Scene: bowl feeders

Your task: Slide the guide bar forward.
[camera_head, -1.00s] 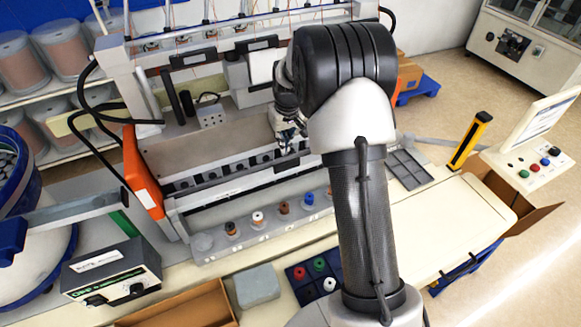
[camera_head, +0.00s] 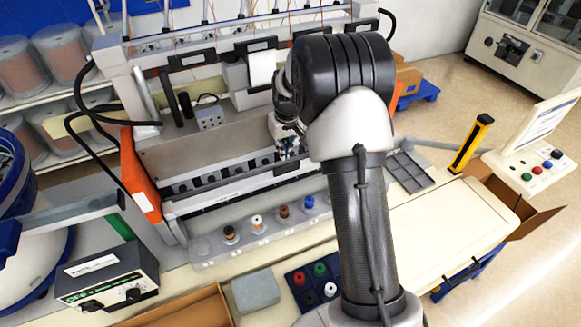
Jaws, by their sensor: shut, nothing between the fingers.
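My gripper (camera_head: 288,154) is at the right part of the machine, just behind the bar. Its fingers are shut and look empty. The fingertips are small and partly lost against the machine, so I cannot tell whether they touch the bar. My arm hides the right end of the bar.
A grey front rail (camera_head: 270,232) holds several coloured bobbins below the bar. An orange box (camera_head: 138,178) stands at the machine's left end. A dark tray (camera_head: 311,285) with bobbins and a grey block (camera_head: 255,291) lie in front. The cream tabletop (camera_head: 440,222) at right is clear.

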